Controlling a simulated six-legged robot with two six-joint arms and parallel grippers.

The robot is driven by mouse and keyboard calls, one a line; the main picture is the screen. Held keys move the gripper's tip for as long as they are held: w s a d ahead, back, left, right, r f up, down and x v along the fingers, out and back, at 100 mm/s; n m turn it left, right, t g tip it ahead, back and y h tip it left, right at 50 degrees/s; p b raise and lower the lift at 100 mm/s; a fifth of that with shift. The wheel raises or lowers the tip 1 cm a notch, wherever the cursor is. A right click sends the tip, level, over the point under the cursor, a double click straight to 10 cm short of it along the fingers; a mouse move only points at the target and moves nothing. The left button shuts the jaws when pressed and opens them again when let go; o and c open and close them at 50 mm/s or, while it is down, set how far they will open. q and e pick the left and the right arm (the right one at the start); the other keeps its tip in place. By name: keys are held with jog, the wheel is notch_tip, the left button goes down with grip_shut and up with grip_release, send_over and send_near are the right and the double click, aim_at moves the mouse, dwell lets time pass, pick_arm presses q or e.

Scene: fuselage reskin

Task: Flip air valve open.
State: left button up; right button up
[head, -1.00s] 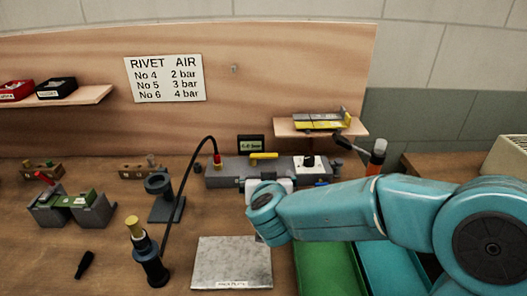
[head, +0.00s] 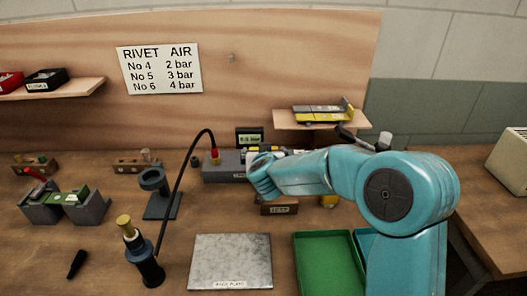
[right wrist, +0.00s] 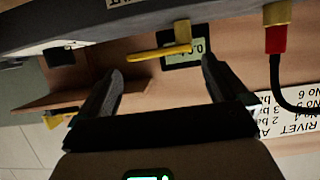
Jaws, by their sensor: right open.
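The yellow air valve lever (right wrist: 160,50) shows in the right wrist view, lying lengthwise along the grey manifold block (right wrist: 90,25) beside its pivot. In the head view the block (head: 222,168) shows at its left end; my right arm hides most of the lever and the rest of the block. My right gripper (right wrist: 162,67) is open, its fingertips on either side of the lever in that view and nothing held. I cannot tell whether it touches the lever. In the head view the gripper is hidden behind my wrist. My left gripper is not in view.
A small gauge display (head: 250,137) stands behind the block. A red hose fitting (head: 214,157) with a black hose rises from the block's left end. A shelf (head: 322,119) juts from the back board at right. A metal plate (head: 231,262) and green tray (head: 328,265) lie in front.

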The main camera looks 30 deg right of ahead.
jog(key=shift+x, duration=1.65)
